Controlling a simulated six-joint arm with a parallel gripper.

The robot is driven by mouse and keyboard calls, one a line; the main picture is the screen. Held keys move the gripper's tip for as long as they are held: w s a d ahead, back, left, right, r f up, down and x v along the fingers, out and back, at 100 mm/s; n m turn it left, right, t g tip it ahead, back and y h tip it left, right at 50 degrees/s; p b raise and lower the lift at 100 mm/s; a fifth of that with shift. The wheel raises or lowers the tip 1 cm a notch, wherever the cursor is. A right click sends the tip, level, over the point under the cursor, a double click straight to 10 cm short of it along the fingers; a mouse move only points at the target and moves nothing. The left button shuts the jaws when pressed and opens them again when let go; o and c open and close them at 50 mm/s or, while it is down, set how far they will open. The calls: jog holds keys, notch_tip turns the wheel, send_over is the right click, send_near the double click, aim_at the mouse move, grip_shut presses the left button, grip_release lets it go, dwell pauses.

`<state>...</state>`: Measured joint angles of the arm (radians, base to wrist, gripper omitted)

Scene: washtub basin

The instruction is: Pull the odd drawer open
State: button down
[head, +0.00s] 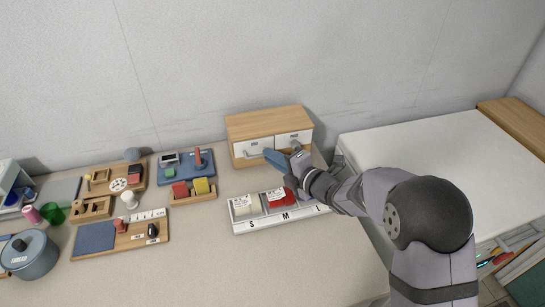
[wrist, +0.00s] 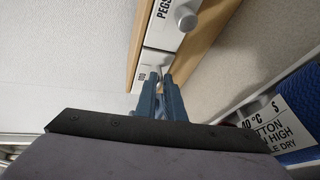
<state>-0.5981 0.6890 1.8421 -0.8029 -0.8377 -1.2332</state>
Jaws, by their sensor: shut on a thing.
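A wooden drawer box (head: 264,122) stands against the wall with two white drawer fronts side by side. Whether the drawer stands out from the box I cannot tell.
A tray marked S, M, L (head: 262,223) with cloths in it lies just in front, under my wrist. Wooden boards with small items and a pot (head: 30,258) stand on the left. The front middle of the counter is clear.

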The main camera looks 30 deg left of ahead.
jog(key=s+d+b, duration=0.3)
jog(key=s+d, duration=0.3)
dwell(0.3)
jog(key=c, duration=1.9)
grip_release()
jog(key=shift+o, duration=0.2)
jog(key=shift+b+v, duration=0.85)
jog(key=shift+v, duration=2.8)
